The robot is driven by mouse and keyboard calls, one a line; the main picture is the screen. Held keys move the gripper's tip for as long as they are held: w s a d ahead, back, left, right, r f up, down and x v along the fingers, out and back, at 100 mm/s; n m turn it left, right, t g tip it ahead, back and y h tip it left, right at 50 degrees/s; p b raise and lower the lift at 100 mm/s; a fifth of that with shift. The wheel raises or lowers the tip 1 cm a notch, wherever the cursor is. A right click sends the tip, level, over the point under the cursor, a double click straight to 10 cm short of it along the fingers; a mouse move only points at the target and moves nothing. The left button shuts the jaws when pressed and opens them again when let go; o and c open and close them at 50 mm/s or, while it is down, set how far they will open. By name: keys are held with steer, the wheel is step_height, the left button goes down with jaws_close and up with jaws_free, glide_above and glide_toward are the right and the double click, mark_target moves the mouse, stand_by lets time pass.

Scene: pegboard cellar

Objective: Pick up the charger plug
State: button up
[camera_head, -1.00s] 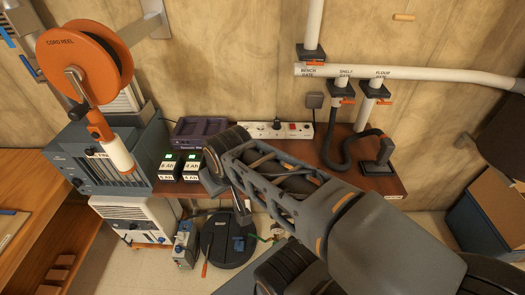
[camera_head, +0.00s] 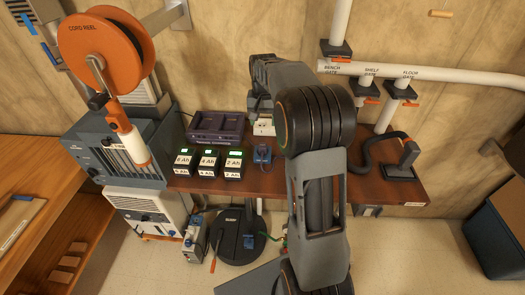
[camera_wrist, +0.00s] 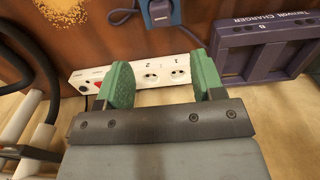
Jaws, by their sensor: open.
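My gripper (camera_wrist: 163,78) is open in the wrist view. Its two green pads stand apart, with nothing held between them. Beyond them lies a white power strip (camera_wrist: 178,73) with numbered sockets and a red switch. The left pad covers part of the strip. A small blue thing with a dark front part (camera_wrist: 160,12) sits on the shelf at the top of the wrist view. It also shows in the head view (camera_head: 262,155), right of the batteries. I cannot tell whether it is the charger plug. In the head view my arm hides the fingertips and most of the strip.
Several batteries (camera_head: 207,163) stand in front of a purple charger (camera_head: 216,126) on the brown shelf (camera_head: 268,184). A dark hose (camera_head: 367,160) curves at the right. An orange cord reel (camera_head: 105,50) stands at the left, and gate pipes (camera_head: 385,112) run along the wall.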

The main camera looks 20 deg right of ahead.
mark_target(263, 145)
step_height(263, 145, down, 7)
steer(key=shift+f, duration=0.15)
steer(key=shift+a+f+p, duration=0.1)
steer(key=shift+f+p, duration=0.65)
steer(key=shift+f, duration=1.95)
steer(key=c, duration=1.1)
steer(key=shift+r, duration=0.1)
steer(key=shift+r, duration=0.55)
steer(key=s+a+r+b, duration=0.3)
steer(key=s+r, duration=0.8)
steer(key=s, duration=0.2)
steer(key=shift+s+a+r, duration=0.3)
steer(key=shift+r, duration=0.05)
